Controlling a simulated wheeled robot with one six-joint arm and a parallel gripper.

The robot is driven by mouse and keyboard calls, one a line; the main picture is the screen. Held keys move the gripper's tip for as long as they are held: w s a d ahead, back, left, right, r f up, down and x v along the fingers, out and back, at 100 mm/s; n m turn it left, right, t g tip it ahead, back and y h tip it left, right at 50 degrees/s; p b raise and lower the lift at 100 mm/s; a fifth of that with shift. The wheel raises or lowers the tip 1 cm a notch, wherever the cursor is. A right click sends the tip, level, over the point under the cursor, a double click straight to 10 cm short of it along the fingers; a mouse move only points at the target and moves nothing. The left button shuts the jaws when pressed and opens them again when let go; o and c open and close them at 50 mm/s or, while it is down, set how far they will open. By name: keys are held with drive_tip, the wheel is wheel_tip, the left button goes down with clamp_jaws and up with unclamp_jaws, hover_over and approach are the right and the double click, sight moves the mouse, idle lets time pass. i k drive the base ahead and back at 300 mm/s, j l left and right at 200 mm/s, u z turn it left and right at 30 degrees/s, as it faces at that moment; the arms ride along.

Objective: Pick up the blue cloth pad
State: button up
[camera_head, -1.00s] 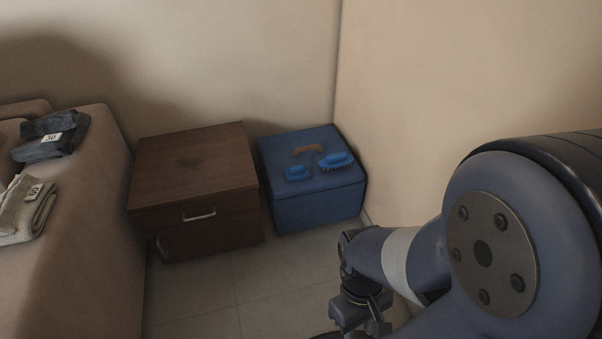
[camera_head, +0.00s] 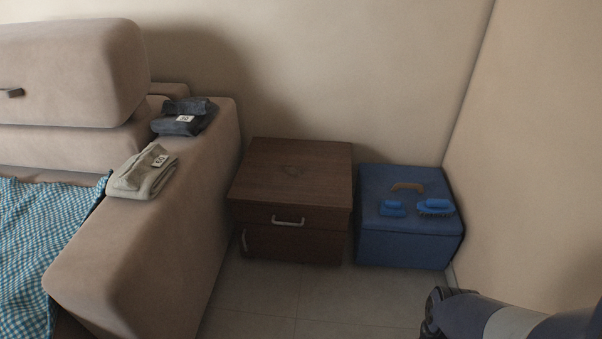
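On top of a blue box (camera_head: 411,243) in the corner lie a small flat blue item with a raised top (camera_head: 392,208), which looks like the blue cloth pad, and a blue brush (camera_head: 435,208) with dark bristles to its right. The two are close together. A brown curved item (camera_head: 407,187) lies behind them. Part of my arm shows at the lower right, in front of the box and apart from it. My gripper's fingers are outside the picture.
A brown wooden cabinet (camera_head: 292,198) with metal handles stands left of the box. A beige sofa (camera_head: 150,270) holds a dark folded cloth (camera_head: 183,117), a grey folded cloth (camera_head: 144,173) and a blue checked cloth (camera_head: 40,255). Tiled floor (camera_head: 265,305) lies clear in front; a wall is at right.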

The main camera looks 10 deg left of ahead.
sight(389, 207)
drive_tip(key=i+j, duration=0.15)
drive_tip(key=i, duration=0.3)
drive_tip(key=i+j+u, duration=0.1)
drive_tip(key=i, duration=0.4)
drive_tip(key=i+j, duration=0.15)
drive_tip(key=i, duration=0.3)
